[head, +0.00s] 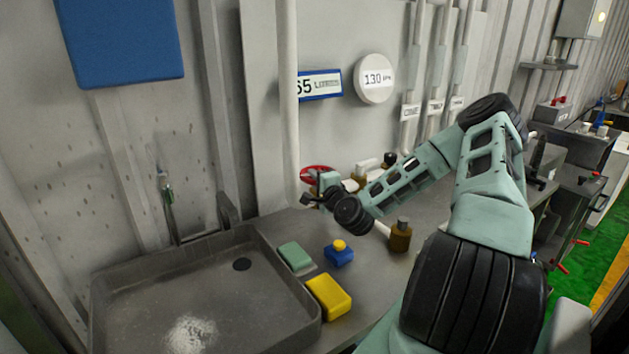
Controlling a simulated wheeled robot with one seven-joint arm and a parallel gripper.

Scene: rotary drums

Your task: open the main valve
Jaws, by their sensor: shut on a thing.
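The main valve appears to be the red round handwheel (318,173) low on the wall panel, behind the counter and right of the vertical pipe. Only part of its rim shows; my gripper and wrist cover the rest. My gripper (308,199) is at the valve's lower front side, shut on the valve as far as I can see. The exact contact at the fingertips is small and partly hidden. My pale green arm reaches in from the right, low over the counter.
A grey sink (190,290) is at left. On the counter are a green sponge (294,256), a blue bottle with yellow cap (339,253), a yellow block (328,297) and a brown bottle (400,237) close to my arm. A white pipe (289,100) runs down beside the valve.

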